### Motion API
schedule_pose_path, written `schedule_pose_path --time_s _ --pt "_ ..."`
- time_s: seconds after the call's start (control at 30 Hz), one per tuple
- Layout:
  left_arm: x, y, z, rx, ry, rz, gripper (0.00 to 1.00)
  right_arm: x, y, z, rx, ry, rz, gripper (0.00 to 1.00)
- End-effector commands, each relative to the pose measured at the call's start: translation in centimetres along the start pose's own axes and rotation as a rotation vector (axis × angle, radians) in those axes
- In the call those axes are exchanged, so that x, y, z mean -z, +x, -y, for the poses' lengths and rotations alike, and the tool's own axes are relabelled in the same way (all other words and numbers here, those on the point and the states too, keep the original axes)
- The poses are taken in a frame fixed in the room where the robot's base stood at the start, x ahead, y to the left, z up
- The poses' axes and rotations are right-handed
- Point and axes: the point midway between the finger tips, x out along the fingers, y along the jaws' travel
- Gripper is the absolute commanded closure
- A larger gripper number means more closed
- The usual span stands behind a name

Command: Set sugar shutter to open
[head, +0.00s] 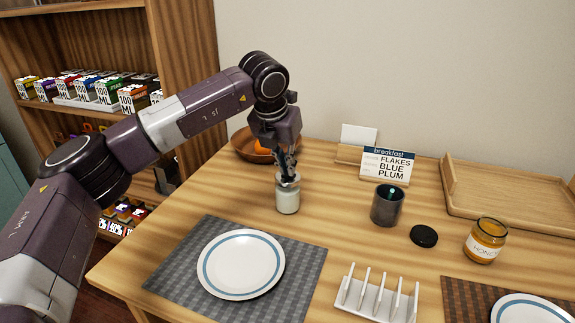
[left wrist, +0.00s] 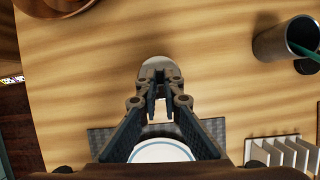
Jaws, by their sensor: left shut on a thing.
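The sugar dispenser is a small clear jar (head: 288,201) with white contents and a metallic top, standing upright on the table behind the left plate. My left gripper (head: 287,177) points down at its top and is shut on the sugar shutter there. The fingers hide most of the top, so I cannot tell how the shutter is set. In the left wrist view the fingertips (left wrist: 160,78) overlap the rounded grey top (left wrist: 158,62). My right gripper is not in view.
A plate (head: 241,263) on a grey mat lies in front of the jar. A dark cup (head: 387,206), black lid (head: 423,236), honey jar (head: 485,241) and white toast rack (head: 375,300) stand to the right. A breakfast sign (head: 388,166) and wooden bowl (head: 243,147) are behind.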

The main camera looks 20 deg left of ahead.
Motion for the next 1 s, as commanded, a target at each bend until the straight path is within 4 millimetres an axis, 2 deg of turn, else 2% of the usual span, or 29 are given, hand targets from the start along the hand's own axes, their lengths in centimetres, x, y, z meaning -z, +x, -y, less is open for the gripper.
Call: schedule_pose_path --time_s 0.17,0.27,0.4,0.43,0.57,0.6,0.87,1.0 --pt "-0.1 -0.1 -2.1 -0.001 -0.005 0.001 1.00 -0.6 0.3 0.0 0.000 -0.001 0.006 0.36" --pt "-0.1 0.0 -2.0 -0.001 -0.002 0.001 1.00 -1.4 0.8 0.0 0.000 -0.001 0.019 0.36" --pt "-0.1 -0.1 -2.0 -0.001 -0.002 0.002 1.00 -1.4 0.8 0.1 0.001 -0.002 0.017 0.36" --pt "-0.1 -0.1 -2.0 -0.001 -0.002 0.002 0.91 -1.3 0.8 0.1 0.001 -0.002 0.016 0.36" --pt "-0.1 -0.1 -2.0 -0.001 -0.002 0.002 0.76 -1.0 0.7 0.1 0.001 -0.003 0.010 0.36" --pt "-0.1 -0.1 -2.0 -0.001 -0.002 0.001 0.75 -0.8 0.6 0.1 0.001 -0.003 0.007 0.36" --pt "-0.1 -0.1 -2.0 -0.001 -0.002 0.002 0.75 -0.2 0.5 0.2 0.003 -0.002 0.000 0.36" --pt "-0.1 -1.4 -2.0 -0.001 -0.001 0.004 0.75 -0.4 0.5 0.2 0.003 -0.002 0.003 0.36"
